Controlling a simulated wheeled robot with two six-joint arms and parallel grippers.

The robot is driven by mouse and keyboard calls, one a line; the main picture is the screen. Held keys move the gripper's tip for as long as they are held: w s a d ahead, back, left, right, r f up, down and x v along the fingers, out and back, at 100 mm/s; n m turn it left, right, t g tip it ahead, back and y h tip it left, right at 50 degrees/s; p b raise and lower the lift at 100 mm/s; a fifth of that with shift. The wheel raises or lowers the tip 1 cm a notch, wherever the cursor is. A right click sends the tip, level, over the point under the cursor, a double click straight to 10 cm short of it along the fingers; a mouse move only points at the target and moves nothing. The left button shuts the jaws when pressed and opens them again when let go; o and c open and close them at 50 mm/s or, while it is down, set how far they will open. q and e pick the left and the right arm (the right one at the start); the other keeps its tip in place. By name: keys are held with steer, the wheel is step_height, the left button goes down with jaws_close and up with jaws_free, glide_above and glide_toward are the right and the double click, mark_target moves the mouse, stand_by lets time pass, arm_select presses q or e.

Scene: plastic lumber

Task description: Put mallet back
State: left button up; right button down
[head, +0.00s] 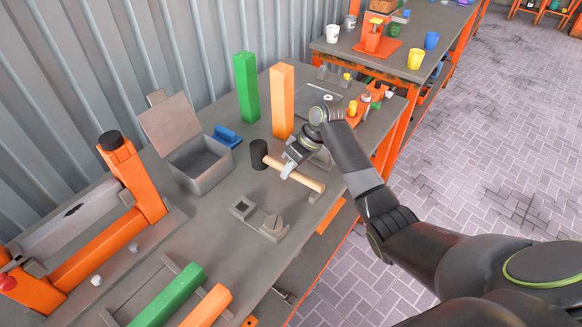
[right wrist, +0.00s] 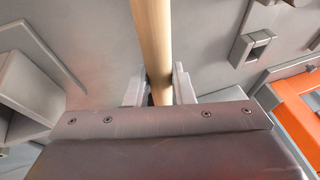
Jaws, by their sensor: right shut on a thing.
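The mallet has a black head (head: 259,154) and a pale wooden handle (head: 307,181). It lies across the middle of the grey workbench, head to the left, or just above it; I cannot tell whether it touches. My right gripper (head: 288,170) is shut on the handle, a short way from the head. In the right wrist view the handle (right wrist: 152,45) runs between the two fingers of the gripper (right wrist: 158,88). My left gripper is not in view. A grey fixture with a slot and a round knob (head: 259,217) sits on the bench in front of the mallet.
An open grey box (head: 203,168) with a raised lid stands left of the mallet. Green (head: 246,88) and orange (head: 282,100) posts stand upright behind it. An orange-framed machine (head: 130,190) fills the left side. Green and orange bars lie at the front. Bare bench surrounds the fixture.

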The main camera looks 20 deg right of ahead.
steer(key=c, duration=1.3)
jaws_free()
steer(key=shift+f, duration=0.1)
steer(key=shift+o, duration=0.2)
steer(key=b+v, duration=0.1)
steer(key=v, duration=1.1)
